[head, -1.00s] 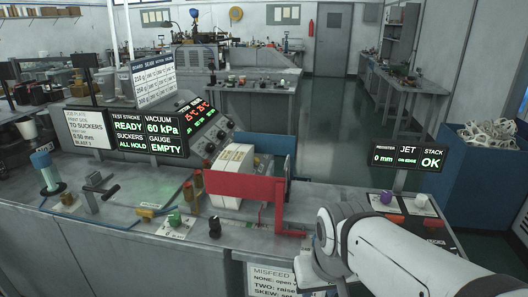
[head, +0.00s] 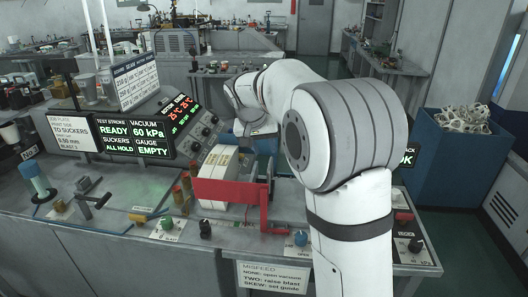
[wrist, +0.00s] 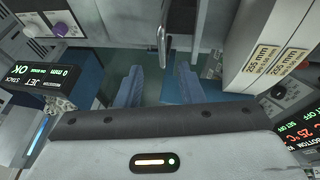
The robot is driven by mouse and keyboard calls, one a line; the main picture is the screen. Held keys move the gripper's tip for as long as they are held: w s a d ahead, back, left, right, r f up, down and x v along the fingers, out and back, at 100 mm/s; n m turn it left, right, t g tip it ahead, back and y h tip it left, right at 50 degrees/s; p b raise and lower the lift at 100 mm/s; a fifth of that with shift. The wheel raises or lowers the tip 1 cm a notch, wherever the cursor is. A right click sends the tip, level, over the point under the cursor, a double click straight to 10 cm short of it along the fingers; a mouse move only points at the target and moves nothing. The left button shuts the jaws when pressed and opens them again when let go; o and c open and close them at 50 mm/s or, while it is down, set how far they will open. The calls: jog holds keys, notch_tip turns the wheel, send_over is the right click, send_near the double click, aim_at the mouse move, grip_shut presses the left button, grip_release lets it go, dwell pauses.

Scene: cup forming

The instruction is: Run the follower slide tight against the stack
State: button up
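The stack (head: 216,168) is a pale block with labels, standing behind the red bar (head: 232,190) on the bench. It also shows at the right of the wrist view (wrist: 262,55), with its mm labels. A blue surface (wrist: 208,92) also shows low in the wrist view, partly behind a finger. My gripper (wrist: 158,82) is over this area with its two blue-grey fingers apart. A thin grey metal piece (wrist: 163,45) shows just beyond the gap. I see no contact.
A lit panel (head: 137,138) reads READY, 60 kPa and EMPTY. A blue bin (head: 452,155) stands at the right. Knobs line the bench front.

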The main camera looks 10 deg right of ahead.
aim_at(270, 163)
jog(key=x, duration=0.2)
jog(key=p+x, duration=0.1)
jog(key=x, duration=0.2)
jog(key=w+x, duration=0.1)
jog(key=x, duration=0.2)
jog(key=shift+r+p, duration=0.2)
jog(key=shift+p, duration=0.15)
jog(key=shift+c, duration=0.2)
grip_shut()
